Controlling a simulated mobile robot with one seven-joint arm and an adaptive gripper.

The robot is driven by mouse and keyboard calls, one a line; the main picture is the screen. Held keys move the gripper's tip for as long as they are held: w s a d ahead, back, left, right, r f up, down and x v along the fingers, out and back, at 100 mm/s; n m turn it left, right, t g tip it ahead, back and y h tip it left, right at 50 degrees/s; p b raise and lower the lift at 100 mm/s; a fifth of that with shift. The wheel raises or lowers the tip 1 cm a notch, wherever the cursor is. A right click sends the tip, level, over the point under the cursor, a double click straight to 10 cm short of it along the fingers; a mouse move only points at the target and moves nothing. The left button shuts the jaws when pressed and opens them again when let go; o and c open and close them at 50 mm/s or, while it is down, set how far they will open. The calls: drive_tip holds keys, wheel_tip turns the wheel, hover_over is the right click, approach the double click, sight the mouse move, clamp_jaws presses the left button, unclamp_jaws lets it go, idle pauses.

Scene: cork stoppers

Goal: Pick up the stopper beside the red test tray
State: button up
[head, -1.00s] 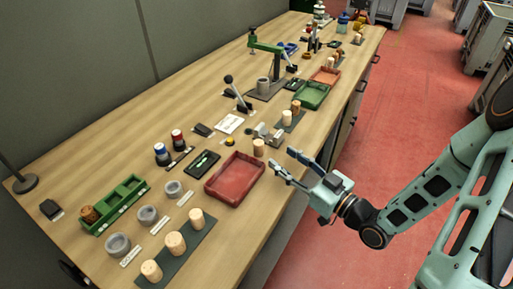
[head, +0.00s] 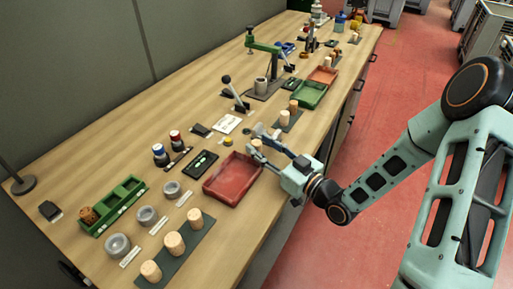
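The red test tray (head: 233,180) lies empty near the front edge of the bench. A pale cork stopper (head: 257,144) stands just beyond its far right corner, partly hidden by my gripper. My gripper (head: 256,140) reaches in from the right, low over the bench. Its two fingers are spread apart, with the stopper appearing between their tips. Whether either finger touches the stopper is too small to tell.
A small grey metal fixture sits close behind the gripper, largely covered by it. A dark mat (head: 290,120) with cork stoppers and a green tray (head: 310,95) stand farther along. Another mat (head: 192,256) with three stoppers is nearer. A green press (head: 266,62) rises behind.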

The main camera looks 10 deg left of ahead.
drive_tip(key=c, duration=0.6)
drive_tip(key=shift+r, duration=0.1)
